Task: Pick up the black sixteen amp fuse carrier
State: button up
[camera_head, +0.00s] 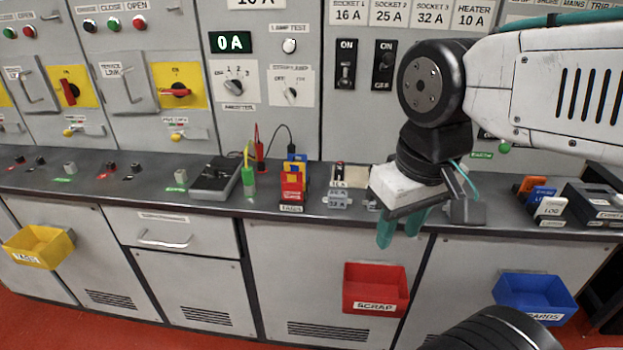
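A small dark piece with a red spot (339,169) stands on the bench behind a small label that seems to read 16 A; it may be the black sixteen amp fuse carrier, but it is too small to be sure. Grey pieces (338,199), one with a label like 32 A, lie just in front of it. My gripper (401,230) hangs to the right of these pieces, over the bench's front edge, apart from them.
Colored tagged pieces (291,184) stand left of the carriers, beside a black meter (215,177). Blue, orange and white blocks (545,200) stand at right. A red scrap bin (375,288), blue bin (536,296) and yellow bin (40,245) hang on the bench front.

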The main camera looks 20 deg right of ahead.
aim_at(340, 169)
jog(key=u, duration=1.85)
jog(key=i, duration=3.45)
jog(key=z, duration=4.4)
jog(key=i, duration=0.5)
